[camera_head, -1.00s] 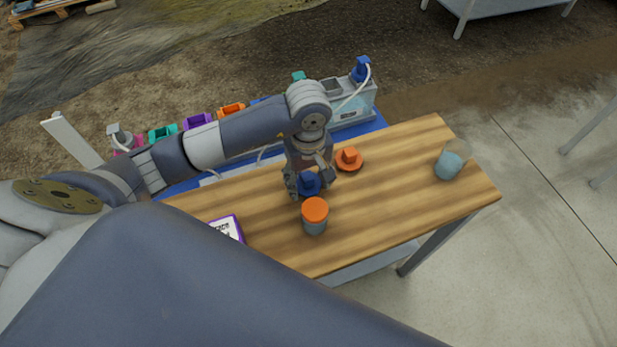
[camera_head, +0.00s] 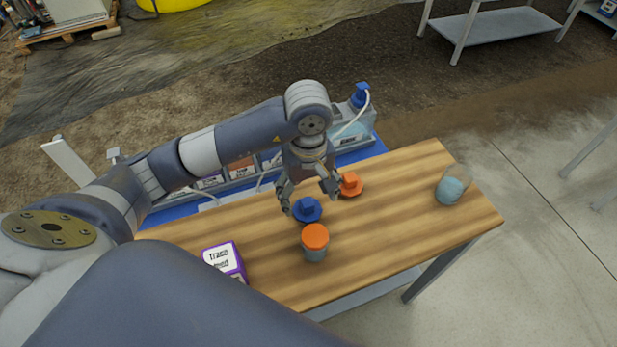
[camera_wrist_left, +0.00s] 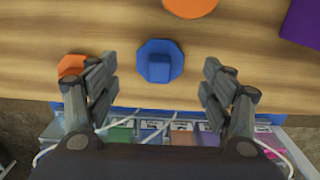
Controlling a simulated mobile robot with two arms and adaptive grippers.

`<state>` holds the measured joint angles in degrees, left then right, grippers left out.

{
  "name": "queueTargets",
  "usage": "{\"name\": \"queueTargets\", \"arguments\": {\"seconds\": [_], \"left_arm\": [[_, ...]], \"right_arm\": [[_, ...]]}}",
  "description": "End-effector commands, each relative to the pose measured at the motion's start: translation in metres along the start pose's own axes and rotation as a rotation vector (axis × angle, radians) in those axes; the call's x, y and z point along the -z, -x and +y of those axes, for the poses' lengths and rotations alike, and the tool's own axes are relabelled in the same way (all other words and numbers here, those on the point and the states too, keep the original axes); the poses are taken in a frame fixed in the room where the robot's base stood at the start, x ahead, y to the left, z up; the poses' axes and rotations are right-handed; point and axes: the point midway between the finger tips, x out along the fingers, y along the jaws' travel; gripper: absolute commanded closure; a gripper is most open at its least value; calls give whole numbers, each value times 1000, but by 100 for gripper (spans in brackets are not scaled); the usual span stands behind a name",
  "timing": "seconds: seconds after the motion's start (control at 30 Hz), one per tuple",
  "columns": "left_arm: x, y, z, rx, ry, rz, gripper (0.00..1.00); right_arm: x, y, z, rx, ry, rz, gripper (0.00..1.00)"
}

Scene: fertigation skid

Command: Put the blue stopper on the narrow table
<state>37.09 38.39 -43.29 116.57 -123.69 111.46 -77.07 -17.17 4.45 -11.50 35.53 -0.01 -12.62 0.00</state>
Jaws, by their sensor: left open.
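The blue stopper (camera_head: 307,209) lies on the wooden top of the narrow table (camera_head: 400,222), with its knob up. It also shows in the left wrist view (camera_wrist_left: 160,62), centred ahead of the fingers. My left gripper (camera_head: 308,194) is open and empty just above and behind the stopper, its fingers spread to either side and apart from it. The left gripper's fingers also show in the left wrist view (camera_wrist_left: 160,90). My right gripper is not in view.
An orange stopper (camera_head: 350,185) lies right of the left gripper. An orange-capped jar (camera_head: 315,243) stands in front of the blue stopper. A purple-edged box (camera_head: 224,259) stands to the left, and a clear jar with blue contents (camera_head: 452,190) at the right end. Coloured bins line the back edge.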

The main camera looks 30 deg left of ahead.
Motion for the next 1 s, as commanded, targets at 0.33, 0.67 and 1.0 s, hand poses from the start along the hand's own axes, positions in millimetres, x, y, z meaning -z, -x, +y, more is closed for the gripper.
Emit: {"name": "queueTargets", "arguments": {"seconds": [0.33, 0.67, 1.0], "left_arm": [[1, 59, 1, -2, 0, 3, 26], [0, 71, 0, 0, 1, 0, 26], [0, 71, 0, 0, 1, -1, 26]], "right_arm": [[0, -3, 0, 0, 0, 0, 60], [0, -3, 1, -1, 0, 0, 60], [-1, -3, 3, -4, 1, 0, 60]]}}
